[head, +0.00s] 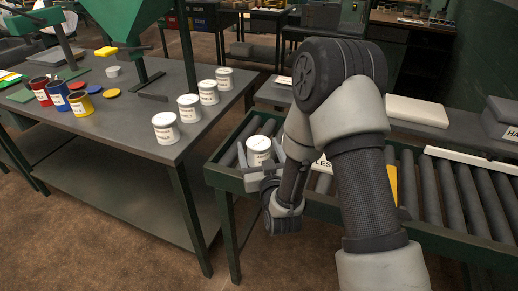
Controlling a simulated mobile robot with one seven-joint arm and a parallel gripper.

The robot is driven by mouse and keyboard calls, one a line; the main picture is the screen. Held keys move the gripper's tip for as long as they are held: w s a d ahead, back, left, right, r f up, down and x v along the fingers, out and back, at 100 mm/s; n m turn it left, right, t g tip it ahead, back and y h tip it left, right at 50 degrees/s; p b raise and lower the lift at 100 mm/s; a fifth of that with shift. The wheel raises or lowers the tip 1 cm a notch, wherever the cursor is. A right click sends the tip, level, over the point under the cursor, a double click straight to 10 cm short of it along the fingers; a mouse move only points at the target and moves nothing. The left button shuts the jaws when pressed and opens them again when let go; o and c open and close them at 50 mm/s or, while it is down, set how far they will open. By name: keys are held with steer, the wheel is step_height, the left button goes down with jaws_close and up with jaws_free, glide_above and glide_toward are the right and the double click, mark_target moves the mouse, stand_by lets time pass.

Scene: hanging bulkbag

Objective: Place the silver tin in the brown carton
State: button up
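A pale silver-white tin (259,148) with a dark-lettered label stands at the left end of the roller conveyor. My gripper (260,154) is low at this tin, with one finger at its left and one at its right. The fingers look spread, and I cannot tell whether they touch it. My gripper hides the tin's lower part. Several similar pale tins stand in a row on the grey table, the nearest one (165,128) at its front corner. I see no brown carton; my arm covers part of the conveyor.
The green-framed roller conveyor (228,184) runs right. A white lettered sign (322,164) and a yellow piece (393,184) show beside my arm. A pale slab (416,111) lies behind the conveyor.

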steer(key=shift+r, duration=0.1)
steer(key=shift+r+p, duration=0.25)
steer(key=shift+p, duration=0.2)
steer(key=p+v, duration=0.2)
steer(key=v, duration=0.8)
steer(key=shift+a+r, duration=0.1)
steer(key=shift+o, duration=0.2)
steer(key=shift+s+d+f+p, duration=0.2)
steer(key=shift+s+d+p, duration=0.05)
steer(key=shift+s+p, duration=0.65)
steer(key=shift+o, duration=0.3)
steer(key=shift+d, duration=0.15)
